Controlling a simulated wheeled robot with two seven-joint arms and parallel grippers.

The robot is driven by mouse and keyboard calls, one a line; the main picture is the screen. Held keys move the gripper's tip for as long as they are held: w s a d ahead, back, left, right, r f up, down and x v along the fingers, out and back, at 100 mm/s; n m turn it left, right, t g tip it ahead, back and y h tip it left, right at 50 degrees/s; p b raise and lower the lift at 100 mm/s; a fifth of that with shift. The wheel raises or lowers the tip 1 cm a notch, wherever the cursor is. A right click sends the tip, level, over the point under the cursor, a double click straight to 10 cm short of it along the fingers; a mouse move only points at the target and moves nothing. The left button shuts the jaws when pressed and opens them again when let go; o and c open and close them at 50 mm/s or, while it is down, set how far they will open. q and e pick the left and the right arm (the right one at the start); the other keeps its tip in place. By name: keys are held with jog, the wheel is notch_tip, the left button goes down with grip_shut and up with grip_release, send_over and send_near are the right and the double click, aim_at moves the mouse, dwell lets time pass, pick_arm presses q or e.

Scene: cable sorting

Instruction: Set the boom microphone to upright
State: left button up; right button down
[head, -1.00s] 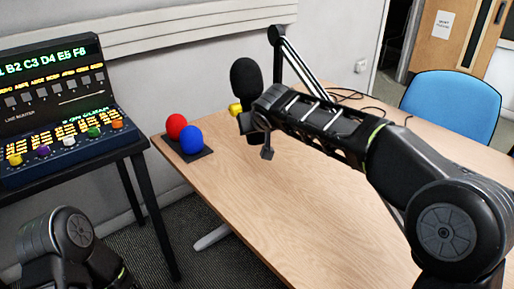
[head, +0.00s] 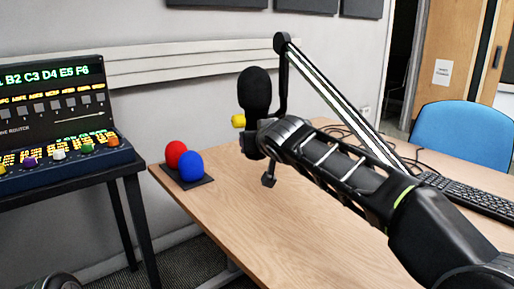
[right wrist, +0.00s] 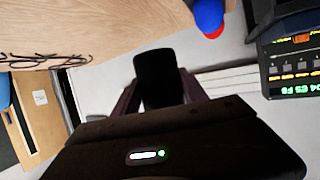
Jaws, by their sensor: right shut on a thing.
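The boom microphone (head: 256,90) has a black foam head that points up and looks about upright in the head view. Its boom arm (head: 330,95) rises from the right side of the table to a joint beside the microphone, then drops behind it. My right gripper (head: 258,138) is shut on the microphone's lower part, which it mostly hides. In the right wrist view the dark microphone (right wrist: 160,78) sits between the two fingers of my right gripper (right wrist: 161,92). My left gripper is out of view.
A red ball (head: 176,153) and a blue ball (head: 191,166) sit on a dark base at the table's left edge. A lit console (head: 60,125) stands at the left. A keyboard (head: 470,195) and cables lie at the right. The table's front middle (head: 260,220) is clear.

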jog(key=c, duration=0.6)
grip_release()
jog(key=v, duration=0.7)
jog(key=shift+s+r, duration=0.15)
jog(key=shift+s, duration=0.2)
jog(key=shift+d, duration=0.1)
